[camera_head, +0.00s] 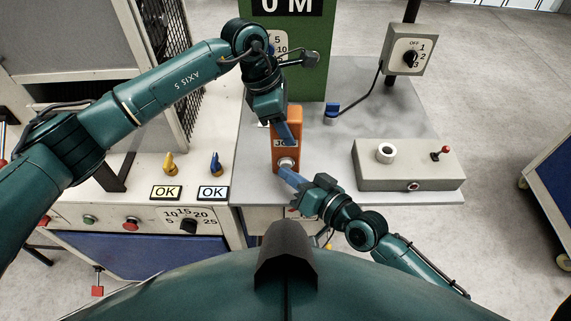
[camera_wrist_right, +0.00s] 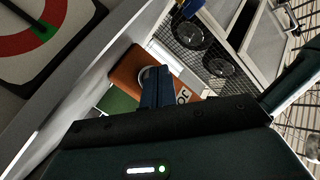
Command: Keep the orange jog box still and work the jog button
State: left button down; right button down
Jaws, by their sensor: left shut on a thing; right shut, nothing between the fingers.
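The orange jog box (camera_head: 277,158) stands at the front left of the grey table, its JOG label partly covered. My left gripper (camera_head: 289,134) reaches down from above and is shut on the upper part of the box. The pale round jog button (camera_head: 286,163) is on the box's face, below the label. My right gripper (camera_head: 285,173) is shut and empty, its blue fingertips at the button's lower edge. In the right wrist view the fingers (camera_wrist_right: 155,88) overlap the orange box (camera_wrist_right: 126,70) and hide most of the button's ring; I cannot tell whether they touch it.
A grey box (camera_head: 405,178) with a white ring and a red-tipped lever sits at the table's right. A dial box (camera_head: 404,50) stands on a post behind it. A green panel (camera_head: 310,75) rises behind the jog box. Yellow and blue knobs (camera_head: 169,164) are at the left.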

jog(key=shift+s, duration=0.6)
jog(key=s, duration=0.5)
dwell(2.4)
pick_arm(q)
jog(key=c, duration=0.6)
grip_release()
jog(key=shift+o, duration=0.5)
jog(key=o, duration=0.4)
jog(key=shift+c, duration=0.2)
